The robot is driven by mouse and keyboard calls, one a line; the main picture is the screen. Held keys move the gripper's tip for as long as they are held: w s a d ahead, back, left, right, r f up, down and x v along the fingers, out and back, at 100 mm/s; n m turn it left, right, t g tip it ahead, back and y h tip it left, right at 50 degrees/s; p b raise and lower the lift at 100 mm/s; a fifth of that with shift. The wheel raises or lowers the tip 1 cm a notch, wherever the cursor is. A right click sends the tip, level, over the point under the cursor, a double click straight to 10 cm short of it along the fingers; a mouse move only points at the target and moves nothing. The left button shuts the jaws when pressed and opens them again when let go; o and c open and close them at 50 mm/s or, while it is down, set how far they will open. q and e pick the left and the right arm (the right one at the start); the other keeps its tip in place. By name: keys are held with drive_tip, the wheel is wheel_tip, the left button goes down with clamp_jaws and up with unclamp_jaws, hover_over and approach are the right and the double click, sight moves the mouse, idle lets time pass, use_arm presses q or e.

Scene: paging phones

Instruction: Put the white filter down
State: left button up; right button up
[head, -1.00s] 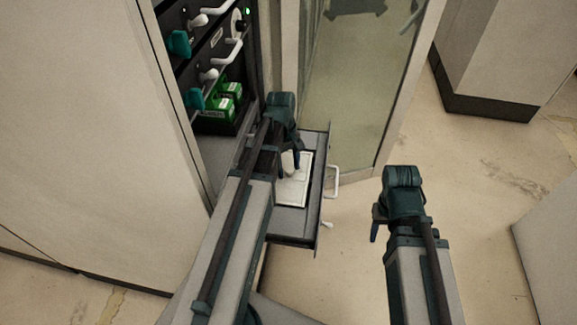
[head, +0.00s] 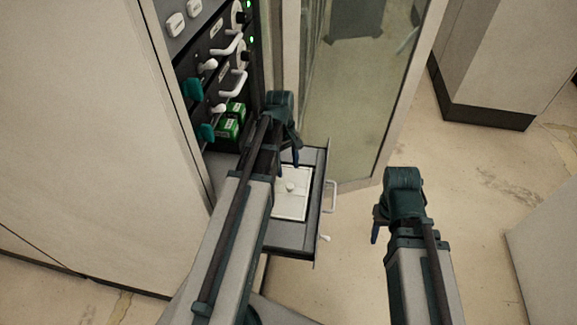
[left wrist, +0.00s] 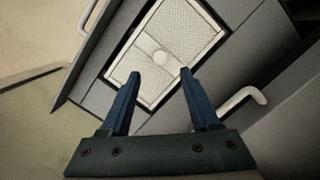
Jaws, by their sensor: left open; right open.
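The white filter (head: 291,196) lies flat in the pulled-out dark drawer (head: 285,239), with a small round knob in its middle. In the left wrist view the filter (left wrist: 178,38) shows as a framed mesh panel with the knob near its centre. My left gripper (head: 295,157) is open above the drawer. Its two blue fingertips (left wrist: 160,72) are apart and nothing is between them; the knob appears just beyond them. My left arm hides part of the drawer in the head view. My right gripper (head: 375,230) hangs empty and open over the floor, right of the drawer.
The drawer has a white front handle (head: 331,196). A rack with white handles (head: 233,84), teal knobs and green boxes (head: 230,127) stands behind it. An open glass door (head: 345,95) rises beyond the drawer.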

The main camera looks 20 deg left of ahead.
use_arm(q)
drive_tip(key=r+p, duration=0.2)
drive_tip(key=r, duration=0.1)
drive_tip(key=r+p, duration=0.1)
drive_tip(key=shift+w+a+r, duration=0.15)
drive_tip(key=shift+a+r, duration=0.1)
drive_tip(key=shift+a, duration=0.05)
use_arm(e)
wheel_tip(320, 180, up, 4)
drive_tip(key=shift+r, duration=0.25)
use_arm(q)
drive_tip(key=s+d+m+y, duration=0.1)
drive_tip(key=s+d+m, duration=0.5)
drive_tip(key=d, duration=0.5)
drive_tip(key=s+d+m+y, duration=0.1)
drive_tip(key=s+d+m, duration=0.5)
drive_tip(key=d+m, duration=0.3)
drive_tip(key=shift+d+m+t+y, duration=0.4)
drive_tip(key=shift+d, duration=0.45)
drive_tip(key=shift+f, duration=0.1)
